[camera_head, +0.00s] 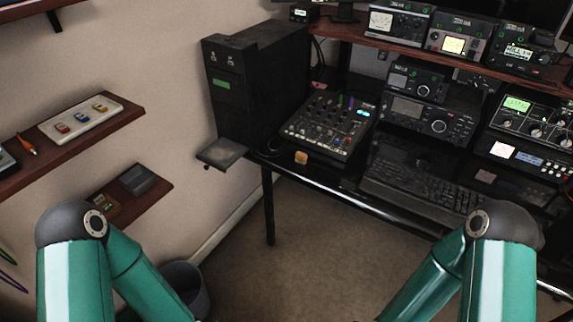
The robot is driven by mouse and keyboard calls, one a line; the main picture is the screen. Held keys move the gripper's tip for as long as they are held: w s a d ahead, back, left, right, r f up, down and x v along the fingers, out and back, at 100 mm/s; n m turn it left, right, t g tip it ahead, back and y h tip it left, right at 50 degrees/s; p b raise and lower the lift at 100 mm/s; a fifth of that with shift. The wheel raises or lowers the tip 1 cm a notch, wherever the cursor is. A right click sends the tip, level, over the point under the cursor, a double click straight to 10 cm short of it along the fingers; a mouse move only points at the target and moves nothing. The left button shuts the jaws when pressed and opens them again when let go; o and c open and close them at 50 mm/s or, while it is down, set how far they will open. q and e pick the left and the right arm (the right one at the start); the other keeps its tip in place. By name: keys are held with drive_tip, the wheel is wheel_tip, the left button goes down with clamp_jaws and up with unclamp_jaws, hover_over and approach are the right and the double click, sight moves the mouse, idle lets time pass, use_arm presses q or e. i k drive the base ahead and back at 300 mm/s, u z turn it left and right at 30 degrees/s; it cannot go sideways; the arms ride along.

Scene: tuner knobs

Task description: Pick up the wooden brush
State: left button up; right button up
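A small light-brown wooden block-like thing (301,157), which looks like the wooden brush, lies at the front edge of the black desk (325,189). It sits just in front of the mixer (329,122); bristles cannot be made out. Both of my green arms come in at the lower left and lower right, with their links bent down. Neither gripper shows; they are below the bottom of the picture, well apart from the brush.
A black keyboard (412,183) lies right of the brush. A dark cabinet (257,80) with a small tray (221,152) stands to the left. Stacked radios (433,121) fill the right. Wall shelves (77,128) and a bin (186,286) are at left. Open floor lies before the desk.

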sight(300, 158)
drive_tip(key=z, duration=0.15)
drive_tip(key=i, duration=0.9)
drive_tip(key=u, duration=0.05)
